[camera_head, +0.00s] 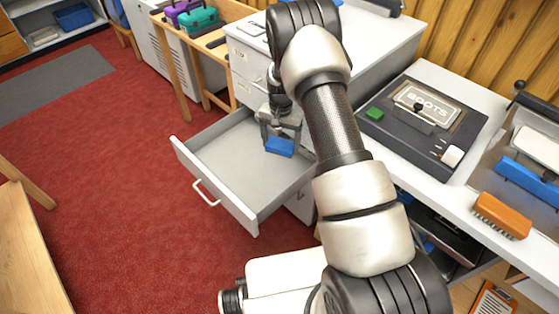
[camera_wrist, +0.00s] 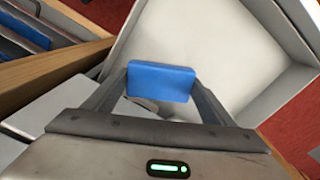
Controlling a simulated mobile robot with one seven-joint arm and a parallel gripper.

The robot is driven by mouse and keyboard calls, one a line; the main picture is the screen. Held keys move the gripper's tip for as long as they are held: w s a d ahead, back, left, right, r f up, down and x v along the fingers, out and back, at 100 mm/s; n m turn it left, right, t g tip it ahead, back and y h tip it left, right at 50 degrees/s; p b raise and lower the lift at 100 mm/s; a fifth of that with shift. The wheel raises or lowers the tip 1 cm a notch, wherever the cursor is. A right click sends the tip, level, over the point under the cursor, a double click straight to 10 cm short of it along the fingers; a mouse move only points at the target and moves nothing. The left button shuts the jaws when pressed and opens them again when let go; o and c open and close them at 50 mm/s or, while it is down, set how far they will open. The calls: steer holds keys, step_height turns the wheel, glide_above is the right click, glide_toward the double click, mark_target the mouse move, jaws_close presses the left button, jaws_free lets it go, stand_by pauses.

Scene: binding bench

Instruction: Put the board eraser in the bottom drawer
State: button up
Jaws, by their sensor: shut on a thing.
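A blue block, taken as the board eraser (camera_head: 279,147), is held between the fingertips of my gripper (camera_head: 281,135). In the wrist view the eraser (camera_wrist: 161,82) spans the gap between the two fingers of my gripper (camera_wrist: 160,90). The open drawer (camera_head: 215,160) is pulled out from the white cabinet (camera_head: 245,62), below other drawer fronts. The eraser and gripper appear over the drawer's inside, near its cabinet end. The drawer's pale floor (camera_wrist: 205,40) looks bare where it shows. The gap between eraser and floor is hard to judge.
A white bench (camera_head: 455,88) to the right holds a black machine (camera_head: 425,120) and an orange brush (camera_head: 502,214). A wooden table (camera_head: 180,45) with toolboxes stands behind the drawer.

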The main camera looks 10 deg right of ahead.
step_height(320, 180, down, 6)
steer(key=w+b, duration=0.2)
steer(key=b, duration=0.3)
glide_above(279, 170)
steer(key=shift+m, duration=0.3)
steer(key=shift+f, duration=3.1)
steer(key=shift+f+b, duration=0.35)
steer(key=shift+f, duration=0.25)
steer(key=o, duration=1.2)
steer(key=shift+o, duration=0.2)
